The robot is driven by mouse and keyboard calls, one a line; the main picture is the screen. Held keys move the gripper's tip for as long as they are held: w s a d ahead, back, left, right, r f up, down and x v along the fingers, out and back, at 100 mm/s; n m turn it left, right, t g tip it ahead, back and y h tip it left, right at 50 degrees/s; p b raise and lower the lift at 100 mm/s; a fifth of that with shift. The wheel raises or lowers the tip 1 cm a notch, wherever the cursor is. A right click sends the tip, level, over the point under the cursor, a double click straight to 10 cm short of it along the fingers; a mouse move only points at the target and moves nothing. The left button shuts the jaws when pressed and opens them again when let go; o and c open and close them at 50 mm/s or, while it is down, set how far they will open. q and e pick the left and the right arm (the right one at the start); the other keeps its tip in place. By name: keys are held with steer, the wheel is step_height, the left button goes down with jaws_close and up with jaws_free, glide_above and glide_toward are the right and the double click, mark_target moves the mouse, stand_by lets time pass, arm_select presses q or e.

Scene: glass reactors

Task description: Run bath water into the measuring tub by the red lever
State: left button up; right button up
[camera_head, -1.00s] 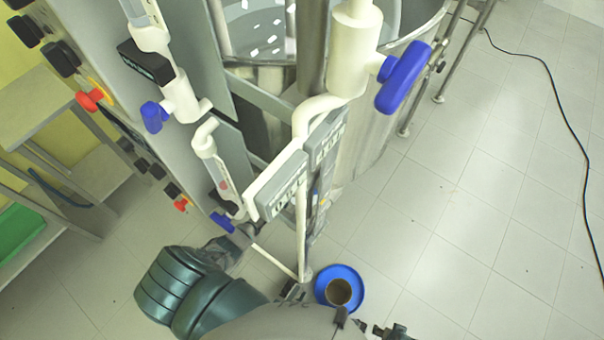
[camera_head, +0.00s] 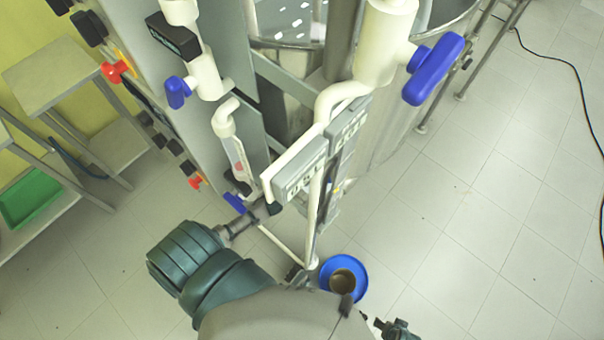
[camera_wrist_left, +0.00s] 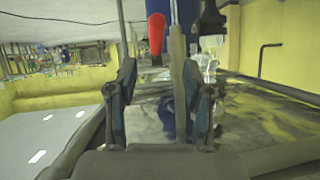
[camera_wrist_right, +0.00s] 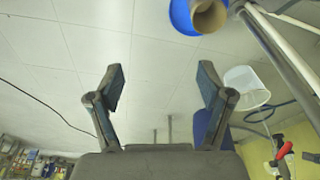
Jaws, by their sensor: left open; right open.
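Two red levers show on the left side of the frame in the head view, an upper one (camera_head: 115,70) and a lower one (camera_head: 195,182). A red lever (camera_wrist_left: 156,33) stands upright beyond my left gripper (camera_wrist_left: 160,95), whose fingers are open and apart from it. In the head view my left gripper (camera_head: 258,212) is beside the lowest blue lever (camera_head: 235,203); its fingertips are unclear there. My right gripper (camera_wrist_right: 162,85) is open and empty, low over the floor. A translucent white tub (camera_wrist_right: 247,87), possibly the measuring tub, shows beyond its right finger.
Large blue levers (camera_head: 433,68) and white pipes project from the frame. A shelf with a green tray (camera_head: 28,198) is at left. The floor at right is clear except a black cable (camera_head: 570,65).

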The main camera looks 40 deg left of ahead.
arm_select(q)
steer(key=shift+d+r, duration=0.1)
steer(key=shift+d, duration=0.15)
arm_select(e)
steer(key=shift+d, duration=0.3)
arm_select(q)
steer(key=s+d+f+g+p, duration=0.1)
steer(key=s+d+f+g, duration=0.2)
steer(key=s, duration=0.7)
steer(key=s+d+f+g+p, duration=0.2)
steer(key=s+d+f+g, duration=0.2)
steer(key=s+f, duration=0.3)
steer(key=s+d+f+m+g+p, duration=0.1)
steer(key=s+d+f+g, duration=0.3)
steer(key=s, duration=0.9)
steer(key=shift+s+d+f+h+p, duration=0.4)
steer(key=shift+d+f+p, duration=0.15)
steer(key=shift+f, duration=0.25)
arm_select(e)
steer(key=s+f, duration=0.2)
steer(key=f, duration=0.4)
steer(key=s+f, duration=0.2)
steer(key=f, duration=0.4)
steer(key=shift+s+d+f+g, duration=0.15)
steer(key=shift+s+f+g, duration=0.1)
steer(key=shift+g, duration=0.05)
